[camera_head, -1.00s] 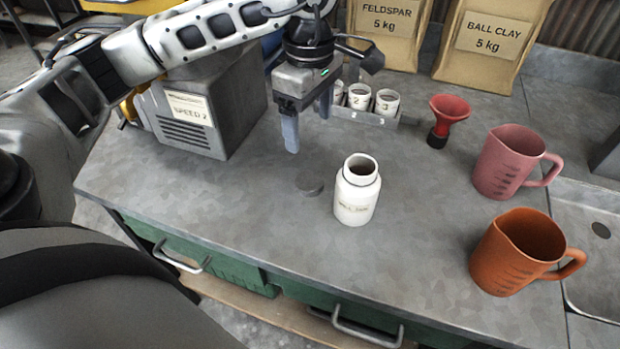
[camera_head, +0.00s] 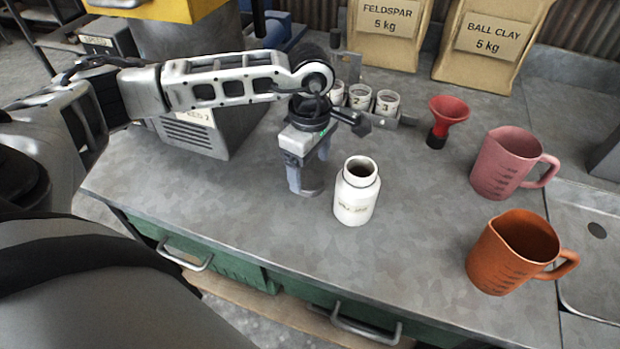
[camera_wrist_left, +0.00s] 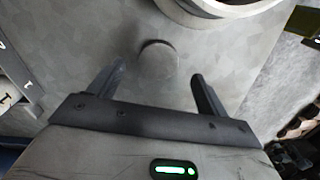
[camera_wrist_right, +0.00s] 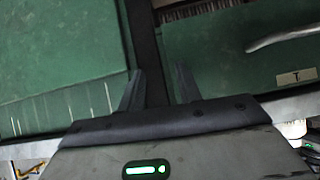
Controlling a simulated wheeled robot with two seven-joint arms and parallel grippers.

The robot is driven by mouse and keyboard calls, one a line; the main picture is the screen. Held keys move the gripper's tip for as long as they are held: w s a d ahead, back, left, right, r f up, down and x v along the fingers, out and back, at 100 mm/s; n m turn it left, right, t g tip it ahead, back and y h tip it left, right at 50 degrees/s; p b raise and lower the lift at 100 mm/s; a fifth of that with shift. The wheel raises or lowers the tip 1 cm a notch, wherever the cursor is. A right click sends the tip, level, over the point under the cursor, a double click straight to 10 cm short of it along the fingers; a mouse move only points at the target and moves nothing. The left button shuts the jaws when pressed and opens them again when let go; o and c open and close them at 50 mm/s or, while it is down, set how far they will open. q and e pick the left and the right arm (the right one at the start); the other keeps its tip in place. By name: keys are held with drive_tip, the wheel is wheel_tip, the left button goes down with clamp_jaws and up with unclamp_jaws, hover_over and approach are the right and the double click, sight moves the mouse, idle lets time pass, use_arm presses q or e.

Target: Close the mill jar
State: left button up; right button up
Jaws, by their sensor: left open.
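The white mill jar (camera_head: 357,192) stands upright and open-mouthed on the grey bench; its rim also shows at the top of the left wrist view (camera_wrist_left: 222,8). A small round grey lid (camera_wrist_left: 158,65) lies on the bench; in the left wrist view it shows between the fingertips, and in the head view my gripper hides it. My left gripper (camera_head: 306,188) is open and empty, pointing down over the lid, just left of the jar. My right gripper (camera_wrist_right: 160,75) has its fingers apart with nothing between them, facing the green drawer fronts below the bench.
A red funnel (camera_head: 447,120), a pink jug (camera_head: 508,165) and an orange jug (camera_head: 512,255) stand right of the jar. A rack of small numbered cups (camera_head: 361,98) and paper sacks (camera_head: 388,30) are behind. A grey machine (camera_head: 205,135) is at left. The bench front is clear.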

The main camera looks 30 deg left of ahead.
sight(310, 180)
use_arm(q)
wheel_tip(310, 180, down, 3)
drive_tip(key=shift+a+r, duration=0.1)
drive_tip(key=shift+r, duration=0.1)
drive_tip(key=shift+f, duration=0.5)
drive_tip(key=shift+w, duration=0.1)
drive_tip(key=c, duration=1.1)
drive_tip(key=shift+r, duration=0.1)
